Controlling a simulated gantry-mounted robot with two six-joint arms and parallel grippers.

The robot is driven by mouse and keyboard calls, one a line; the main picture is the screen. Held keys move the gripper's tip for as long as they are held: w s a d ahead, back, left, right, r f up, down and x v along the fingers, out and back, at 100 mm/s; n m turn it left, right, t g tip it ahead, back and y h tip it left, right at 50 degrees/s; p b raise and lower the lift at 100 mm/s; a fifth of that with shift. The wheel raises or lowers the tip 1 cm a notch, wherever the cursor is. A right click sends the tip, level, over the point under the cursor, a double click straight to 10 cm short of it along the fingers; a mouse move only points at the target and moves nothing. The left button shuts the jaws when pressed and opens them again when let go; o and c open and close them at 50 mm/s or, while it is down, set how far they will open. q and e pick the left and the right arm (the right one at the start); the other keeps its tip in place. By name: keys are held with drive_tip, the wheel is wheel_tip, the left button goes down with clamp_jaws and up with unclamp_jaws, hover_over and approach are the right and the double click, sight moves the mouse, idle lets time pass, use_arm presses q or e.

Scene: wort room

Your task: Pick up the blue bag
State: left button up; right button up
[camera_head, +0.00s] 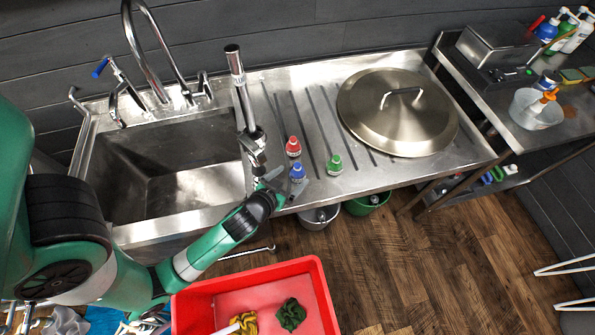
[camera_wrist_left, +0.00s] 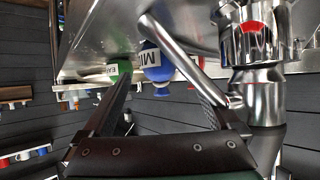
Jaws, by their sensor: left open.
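A small blue item (camera_head: 297,172) stands on the draining board near its front edge; it looks more like a small bottle than a bag. It also shows in the left wrist view (camera_wrist_left: 156,66), with part of a white label reading "MI". My left gripper (camera_head: 285,184) is open at the front edge of the board, close beside the blue item. In the left wrist view the blue item appears between the two fingers; I cannot tell whether they touch it. Another blue patch (camera_head: 103,320) lies low at the left, partly hidden by my arm.
A red item (camera_head: 293,147) and a green item (camera_head: 334,164) stand close by. A metal tap-like column (camera_head: 241,95) rises beside my gripper. The sink (camera_head: 125,215) is left; a large lid (camera_head: 398,125) is right. A red crate (camera_head: 318,290) sits below.

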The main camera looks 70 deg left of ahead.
sight(293, 176)
use_arm(q)
drive_tip(key=b+x, duration=0.1)
drive_tip(key=x, duration=0.4)
drive_tip(key=shift+f, duration=0.25)
drive_tip(key=shift+c, duration=0.2)
drive_tip(key=c, duration=1.4)
